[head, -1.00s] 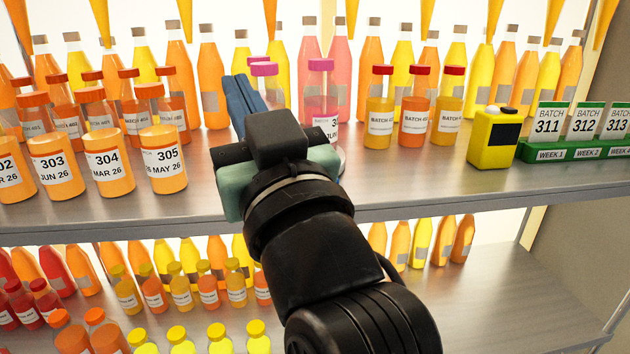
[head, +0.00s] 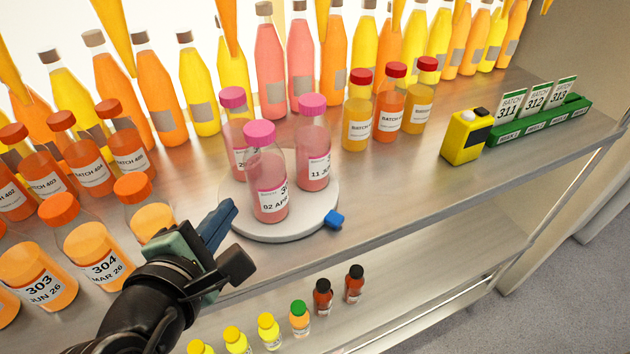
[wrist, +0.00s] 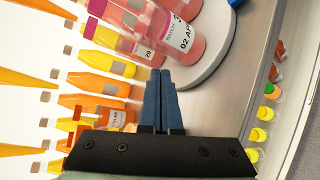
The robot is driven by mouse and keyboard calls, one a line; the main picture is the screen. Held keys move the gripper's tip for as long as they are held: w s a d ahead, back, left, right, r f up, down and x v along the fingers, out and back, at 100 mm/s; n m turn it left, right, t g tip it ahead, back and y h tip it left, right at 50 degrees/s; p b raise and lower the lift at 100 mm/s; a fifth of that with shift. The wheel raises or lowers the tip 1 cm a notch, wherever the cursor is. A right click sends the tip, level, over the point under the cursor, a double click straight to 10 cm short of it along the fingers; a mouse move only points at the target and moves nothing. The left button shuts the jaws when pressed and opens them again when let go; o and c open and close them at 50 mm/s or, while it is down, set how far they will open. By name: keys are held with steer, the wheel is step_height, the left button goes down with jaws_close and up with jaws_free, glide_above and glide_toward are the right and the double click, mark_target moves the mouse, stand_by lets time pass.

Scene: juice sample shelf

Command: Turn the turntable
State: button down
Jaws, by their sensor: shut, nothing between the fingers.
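The turntable (head: 240,222) is a round pale grey disc on the upper shelf, with a blue knob (head: 335,219) at its front right edge. Three pink bottles with magenta caps stand upright on it; the front one (head: 268,180) is labelled 02 APR. The turntable also shows in the wrist view (wrist: 214,72), at upper right. My gripper (head: 226,212) is shut and empty, its blue fingers together at the turntable's left front edge. In the wrist view the fingers (wrist: 160,78) point toward the pink bottles. I cannot tell whether they touch the disc.
Orange-capped bottles (head: 83,250) crowd the shelf at left. Small red-capped bottles (head: 390,110), a yellow device (head: 465,137) and a green label rack (head: 540,122) stand at right. Tall bottles line the back. The shelf front right of the turntable is clear.

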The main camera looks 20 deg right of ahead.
steer(key=s+d+f+n+g+h+p, duration=0.25)
steer(key=s+n+g+p, duration=0.35)
steer(key=s, duration=0.3)
steer(key=n+h+p, duration=0.1)
steer(key=p, duration=0.1)
glide_toward(331, 228)
steer(key=f, duration=0.1)
steer(key=d+f, duration=0.1)
steer(key=f, duration=0.1)
steer(key=shift+w+d+f+p, duration=0.1)
steer(key=shift+w+d+p, duration=0.15)
steer(key=shift+w+d, duration=0.3)
steer(key=shift+w+d+p, duration=0.3)
steer(key=shift+d, duration=0.4)
steer(key=shift+w+d+f+p, duration=0.1)
steer(key=shift+w+d+p, duration=0.15)
steer(key=shift+w+d, duration=0.3)
steer(key=shift+d+t, duration=0.1)
steer(key=shift+t, duration=0.2)
